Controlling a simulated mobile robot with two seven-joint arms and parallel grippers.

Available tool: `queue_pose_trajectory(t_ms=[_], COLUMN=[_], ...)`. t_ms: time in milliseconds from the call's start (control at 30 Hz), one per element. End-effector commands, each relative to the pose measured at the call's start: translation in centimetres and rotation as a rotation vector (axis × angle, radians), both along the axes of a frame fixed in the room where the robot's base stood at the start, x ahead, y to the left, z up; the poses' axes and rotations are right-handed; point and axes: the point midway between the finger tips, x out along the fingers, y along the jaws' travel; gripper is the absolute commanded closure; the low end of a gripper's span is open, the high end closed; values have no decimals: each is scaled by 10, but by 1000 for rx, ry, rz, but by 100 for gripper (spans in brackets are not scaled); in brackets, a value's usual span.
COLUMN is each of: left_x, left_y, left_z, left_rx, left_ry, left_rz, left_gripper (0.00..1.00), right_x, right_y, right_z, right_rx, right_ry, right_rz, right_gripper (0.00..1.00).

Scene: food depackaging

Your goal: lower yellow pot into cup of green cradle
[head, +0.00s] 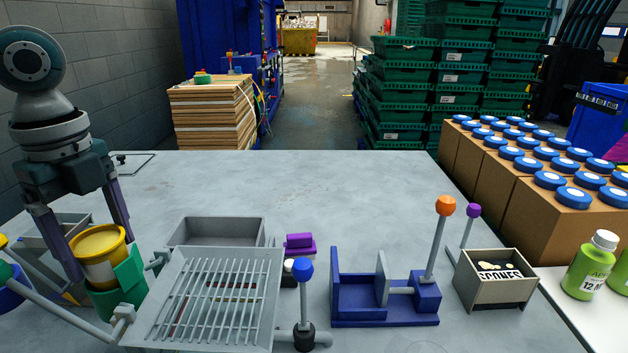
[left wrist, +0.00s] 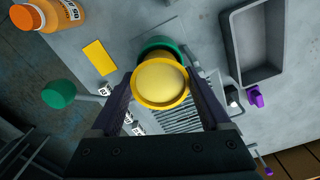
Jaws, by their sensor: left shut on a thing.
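My left gripper (head: 90,232) is shut on the yellow pot (head: 99,254), with one finger on each side of it. The pot is upright, with a yellow rim and a pale yellow top. It sits at the mouth of the green cradle (head: 128,282), whose raised wall covers part of its right side. How deep it sits in the cup cannot be told. In the left wrist view the pot (left wrist: 160,82) is between the fingers, and the green cradle (left wrist: 158,45) shows just beyond its rim. My right gripper is not in view.
A grey slatted rack (head: 205,300) stands right of the cradle, before a grey tray (head: 215,222). An orange bottle (left wrist: 48,15) shows in the left wrist view. The table's back middle is clear.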

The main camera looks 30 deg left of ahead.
Motion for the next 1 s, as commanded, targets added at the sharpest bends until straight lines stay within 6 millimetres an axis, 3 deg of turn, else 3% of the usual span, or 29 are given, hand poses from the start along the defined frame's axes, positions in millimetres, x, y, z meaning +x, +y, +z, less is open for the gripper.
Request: queue_pose_trajectory(t_ms=[1000], left_x=[0], left_y=[0], left_z=[-16], left_rx=[0], left_ry=[0], left_rz=[0], left_gripper=[83], right_x=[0], right_y=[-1], right_z=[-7], right_rx=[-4], right_ry=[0], right_rz=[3], right_gripper=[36])
